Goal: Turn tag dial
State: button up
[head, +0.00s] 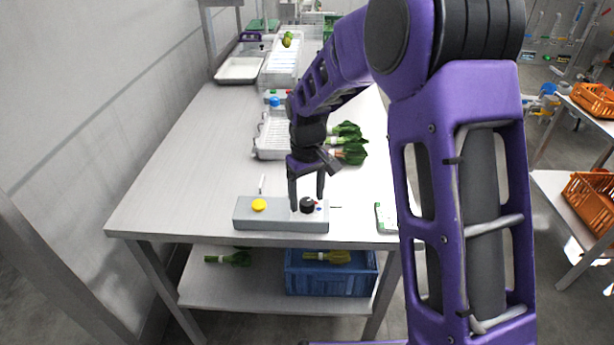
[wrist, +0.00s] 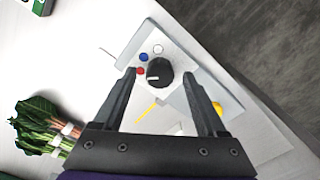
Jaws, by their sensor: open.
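The tag dial (wrist: 159,72) is a black round knob with a white pointer line, on a grey control box (head: 280,223) at the table's front edge. Red, blue and white marks (wrist: 142,58) sit around it; the white line points toward the red mark. The dial also shows in the head view (head: 307,205). A yellow button (head: 259,205) is on the box's left part. My gripper (wrist: 165,84) is open and empty, above the box, with its fingertips on either side of the dial in the wrist view. I cannot tell whether they touch it.
Leafy green bunches (head: 350,152) lie on the table behind my gripper. A white rack (head: 271,137) and trays stand farther back. A white-and-green box (head: 385,218) is right of the control box. A blue crate (head: 330,277) is on the lower shelf. The table's left part is clear.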

aim_at(307, 201)
notch_tip(307, 201, up, 17)
jog(key=p, duration=0.1)
dwell(0.4)
